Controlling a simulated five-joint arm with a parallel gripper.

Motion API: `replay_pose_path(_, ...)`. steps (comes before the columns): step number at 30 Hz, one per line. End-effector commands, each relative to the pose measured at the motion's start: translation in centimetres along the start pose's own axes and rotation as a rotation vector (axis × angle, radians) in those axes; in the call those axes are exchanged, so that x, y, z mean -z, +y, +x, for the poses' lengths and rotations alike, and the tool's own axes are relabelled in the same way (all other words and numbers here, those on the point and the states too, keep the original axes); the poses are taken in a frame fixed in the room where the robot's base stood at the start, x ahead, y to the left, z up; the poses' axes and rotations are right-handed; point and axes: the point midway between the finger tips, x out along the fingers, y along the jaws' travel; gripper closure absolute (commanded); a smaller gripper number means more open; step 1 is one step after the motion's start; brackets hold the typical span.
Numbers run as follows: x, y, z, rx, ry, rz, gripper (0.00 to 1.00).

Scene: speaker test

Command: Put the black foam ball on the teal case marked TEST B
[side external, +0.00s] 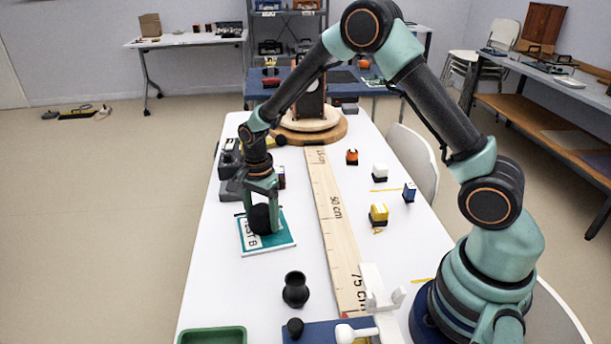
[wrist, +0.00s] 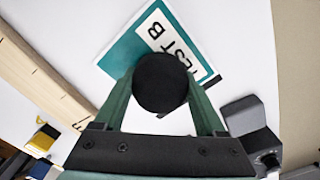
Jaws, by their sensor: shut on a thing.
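The black foam ball (side external: 261,219) is held between the fingers of my gripper (side external: 262,208). In the wrist view the ball (wrist: 160,82) sits between the two green fingertips of my gripper (wrist: 160,90). The teal case marked TEST B (side external: 280,240) lies flat on the white table, and the ball is over it. In the wrist view the case (wrist: 122,58) shows behind the ball, with its white label partly hidden. I cannot tell whether the ball touches the case.
A wooden ruler board (side external: 335,230) runs along the table, right of the case. A black vase (side external: 296,290), a small black ball (side external: 295,327) and a green tray (side external: 212,336) are in front. Dark devices (side external: 230,170) stand behind the case.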

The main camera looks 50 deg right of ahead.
Motion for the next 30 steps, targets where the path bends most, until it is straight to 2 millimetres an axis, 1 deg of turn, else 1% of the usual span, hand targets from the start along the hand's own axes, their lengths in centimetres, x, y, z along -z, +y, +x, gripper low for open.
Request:
replay_pose_path(9,0.0,0.0,0.2,0.0,0.0,0.0,0.79)
replay_pose_path(10,0.0,0.0,0.3,0.001,0.0,0.0,0.24)
replay_pose_path(12,0.0,0.0,0.2,0.001,0.0,0.0,0.0)
replay_pose_path(19,0.0,0.0,0.2,0.001,0.0,0.0,0.0)
replay_pose_path(23,0.0,-0.1,-0.6,0.003,0.0,0.0,0.0)
replay_pose_path(26,0.0,-0.1,-2.0,0.004,0.0,0.0,0.0)
replay_pose_path(30,0.0,-0.2,-4.9,0.006,0.001,0.0,0.0)
